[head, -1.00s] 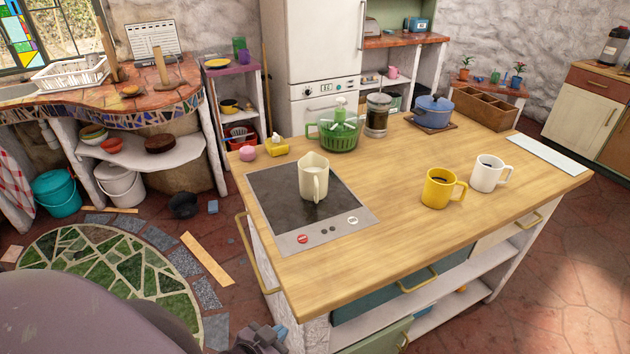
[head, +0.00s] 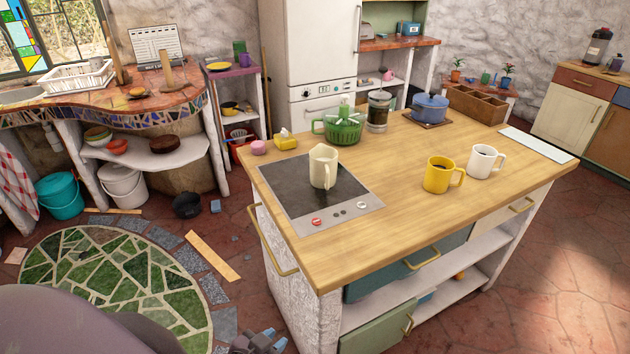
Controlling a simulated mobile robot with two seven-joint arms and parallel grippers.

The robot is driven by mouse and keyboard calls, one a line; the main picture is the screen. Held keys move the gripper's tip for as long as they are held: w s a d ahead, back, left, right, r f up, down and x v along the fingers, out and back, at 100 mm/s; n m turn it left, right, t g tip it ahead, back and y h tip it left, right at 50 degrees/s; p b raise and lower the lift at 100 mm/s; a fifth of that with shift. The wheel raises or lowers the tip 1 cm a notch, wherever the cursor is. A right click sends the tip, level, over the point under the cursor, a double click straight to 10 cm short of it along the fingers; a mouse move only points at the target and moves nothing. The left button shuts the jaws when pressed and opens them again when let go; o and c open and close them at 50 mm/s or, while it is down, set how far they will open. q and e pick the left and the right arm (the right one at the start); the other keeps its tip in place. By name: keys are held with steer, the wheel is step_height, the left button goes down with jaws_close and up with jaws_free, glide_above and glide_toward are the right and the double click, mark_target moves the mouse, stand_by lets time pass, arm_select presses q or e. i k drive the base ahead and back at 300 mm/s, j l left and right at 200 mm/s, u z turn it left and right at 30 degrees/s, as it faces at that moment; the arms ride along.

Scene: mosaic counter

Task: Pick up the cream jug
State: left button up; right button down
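The cream jug (head: 322,167) stands upright on the dark cooktop (head: 297,192) set into the left end of the wooden counter (head: 400,205). Its handle faces the front. My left gripper (head: 268,342) shows only in part at the bottom edge of the head view, low in front of the counter and well apart from the jug. Whether its fingers are open or shut cannot be made out. My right gripper is not in the picture.
A yellow mug (head: 438,175) and a white mug (head: 482,161) stand right of the cooktop. A green salad spinner (head: 342,126), a glass press (head: 378,112), a blue pot (head: 429,107) and a wooden box (head: 476,104) line the back. The counter's front middle is clear.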

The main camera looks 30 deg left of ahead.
mark_target(324, 159)
steer(key=j+z, duration=0.1)
steer(key=j, duration=0.15)
steer(key=k+j+z, duration=0.1)
steer(key=j+z, duration=0.15)
steer(key=j, duration=0.3)
steer(key=k+j+z, duration=0.1)
steer(key=j, duration=0.35)
steer(key=j+z, duration=0.15)
steer(key=j, duration=0.3)
steer(key=k+j+z, duration=0.15)
steer(key=j, duration=0.3)
